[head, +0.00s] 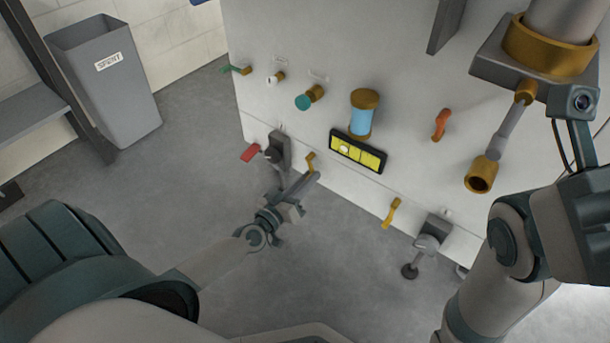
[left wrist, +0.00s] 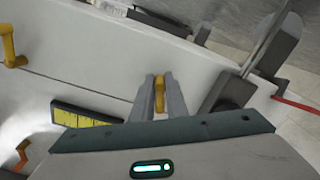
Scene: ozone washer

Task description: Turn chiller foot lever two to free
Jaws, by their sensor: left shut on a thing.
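A yellow lever (head: 310,158) sticks out low on the front of the pale machine. My left gripper (head: 306,178) has reached it. In the left wrist view, my left gripper (left wrist: 160,82) is shut with the yellow lever (left wrist: 160,96) between its two fingers. The fingers cover the lever's sides, and no label or position mark on it is readable. A second yellow lever (head: 392,212) stands lower to the right; it also shows in the left wrist view (left wrist: 10,48). My right arm is at the right, with its fingertips not visible.
A grey foot bracket (head: 280,150) and a red lever (head: 250,153) are just left of my gripper. A yellow-panelled display (head: 358,151) and a sight glass (head: 362,114) sit above. Another foot (head: 430,240) is at right. A grey bin (head: 105,85) stands far left. The near floor is clear.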

